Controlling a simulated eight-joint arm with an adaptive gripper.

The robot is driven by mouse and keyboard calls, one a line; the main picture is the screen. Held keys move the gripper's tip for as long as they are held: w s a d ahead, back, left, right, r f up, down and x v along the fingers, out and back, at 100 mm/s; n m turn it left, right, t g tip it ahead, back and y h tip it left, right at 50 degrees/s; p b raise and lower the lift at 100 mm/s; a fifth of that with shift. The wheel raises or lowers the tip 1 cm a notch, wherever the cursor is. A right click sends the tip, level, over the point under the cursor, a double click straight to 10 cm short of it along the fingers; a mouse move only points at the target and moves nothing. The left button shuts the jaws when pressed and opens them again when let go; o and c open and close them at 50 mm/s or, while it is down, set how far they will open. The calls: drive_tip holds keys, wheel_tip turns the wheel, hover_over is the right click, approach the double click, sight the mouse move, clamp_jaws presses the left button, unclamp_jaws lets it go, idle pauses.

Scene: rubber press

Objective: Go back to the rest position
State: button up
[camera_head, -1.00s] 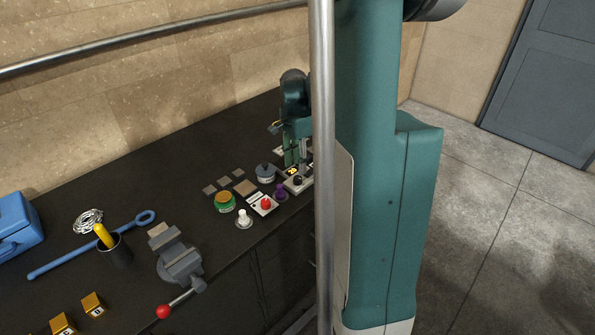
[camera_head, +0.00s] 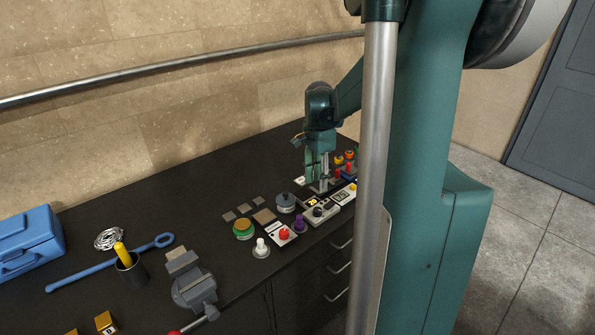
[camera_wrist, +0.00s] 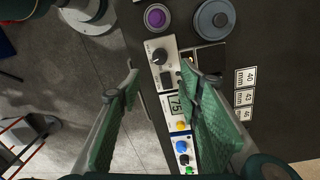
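My gripper (camera_head: 322,180) is above the dark bench (camera_head: 176,226) near its right end, beside the control units. In the wrist view my gripper (camera_wrist: 165,88) has its two green fingers spread apart with nothing between them. Below the fingers is a white control unit (camera_wrist: 158,50) with a black knob and a small display. A display reading 75 (camera_wrist: 176,104) and blue and yellow knobs (camera_wrist: 181,147) lie in line with it. My gripper partly hides the units behind it in the head view.
A red button box (camera_head: 283,234), a green-yellow button (camera_head: 243,229) and a purple knob (camera_head: 300,223) stand along the bench. A vise (camera_head: 195,288), a blue wrench (camera_head: 105,264), a dark cup (camera_head: 130,268) and a blue toolbox (camera_head: 28,243) are further left. A metal rail (camera_head: 180,70) runs along the wall.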

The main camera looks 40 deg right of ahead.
drive_tip(key=shift+a, duration=0.15)
drive_tip(key=a+r+n+t+h, duration=0.15)
drive_tip(key=a+r+n, duration=0.35)
drive_tip(key=a, duration=0.7)
drive_tip(key=s+a+n+t, duration=0.2)
drive_tip(key=s+a+n, duration=0.2)
drive_tip(key=a, duration=0.5)
drive_tip(key=s+a+r+n+t+y, duration=0.1)
drive_tip(key=s+a+n+t, duration=0.1)
drive_tip(key=s+a+n, duration=0.3)
drive_tip(key=s+a+r+n+t, duration=0.1)
drive_tip(key=s+a+n, duration=0.4)
drive_tip(key=a, duration=0.8)
drive_tip(key=shift+a+n+t, duration=0.3)
drive_tip(key=shift+n+t, duration=0.35)
drive_tip(key=shift+n, duration=0.35)
drive_tip(key=shift+r, duration=0.1)
